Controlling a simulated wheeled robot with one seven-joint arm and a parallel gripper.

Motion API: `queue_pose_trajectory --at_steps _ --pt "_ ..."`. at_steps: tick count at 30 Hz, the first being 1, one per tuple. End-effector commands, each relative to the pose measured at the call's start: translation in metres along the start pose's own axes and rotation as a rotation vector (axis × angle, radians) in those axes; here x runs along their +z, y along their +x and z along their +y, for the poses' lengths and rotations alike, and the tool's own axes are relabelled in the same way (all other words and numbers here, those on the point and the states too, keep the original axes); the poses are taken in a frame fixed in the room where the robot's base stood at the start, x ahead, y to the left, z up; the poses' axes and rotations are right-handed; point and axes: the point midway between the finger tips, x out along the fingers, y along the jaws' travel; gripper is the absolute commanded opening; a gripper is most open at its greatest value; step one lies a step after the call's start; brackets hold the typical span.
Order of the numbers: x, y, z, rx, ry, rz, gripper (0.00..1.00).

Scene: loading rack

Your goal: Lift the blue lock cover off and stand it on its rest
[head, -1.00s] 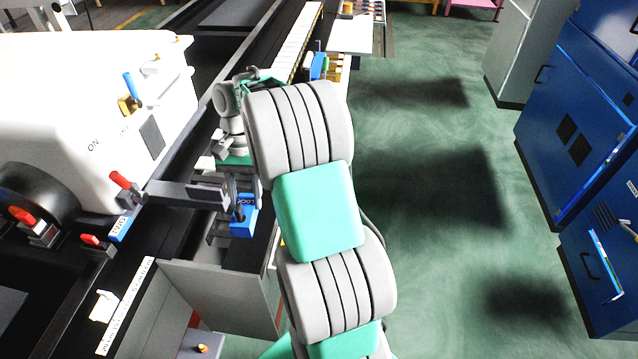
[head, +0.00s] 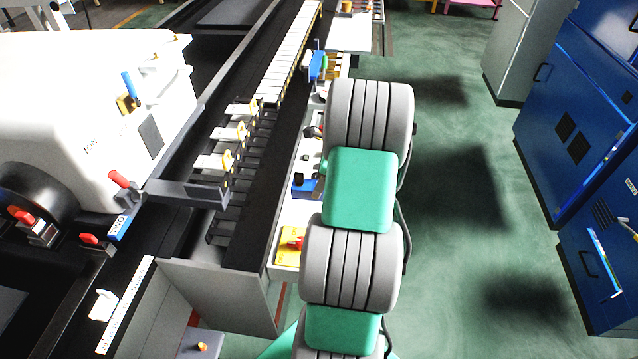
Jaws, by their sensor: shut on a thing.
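The blue lock cover (head: 306,188) shows just left of my arm, over the pale shelf strip (head: 291,215) along the right side of the dark rail. My gripper (head: 298,180) is mostly hidden behind my own arm; only a dark part shows at the cover, and the gripper is shut on it. I cannot tell whether the cover touches the shelf. The end of the grey bar (head: 190,193), where the cover was, is bare. The cover's rest cannot be made out.
A yellow plate with a red part (head: 291,246) lies nearer on the shelf. A blue-handled part (head: 317,65) stands farther along it. Pale yellow-tipped blocks (head: 228,160) stick out over the rail. Blue cabinets (head: 570,130) stand right, with open green floor between.

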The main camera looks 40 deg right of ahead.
Motion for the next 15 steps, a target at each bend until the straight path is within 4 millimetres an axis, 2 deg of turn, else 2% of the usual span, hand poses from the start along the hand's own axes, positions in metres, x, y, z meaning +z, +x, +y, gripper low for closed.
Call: queue_pose_trajectory --at_steps 4,15 --pt "0.002 -0.003 0.0 -0.001 -0.001 -0.005 0.0" --pt "-0.007 0.029 0.0 0.0 -0.001 -0.005 0.0"
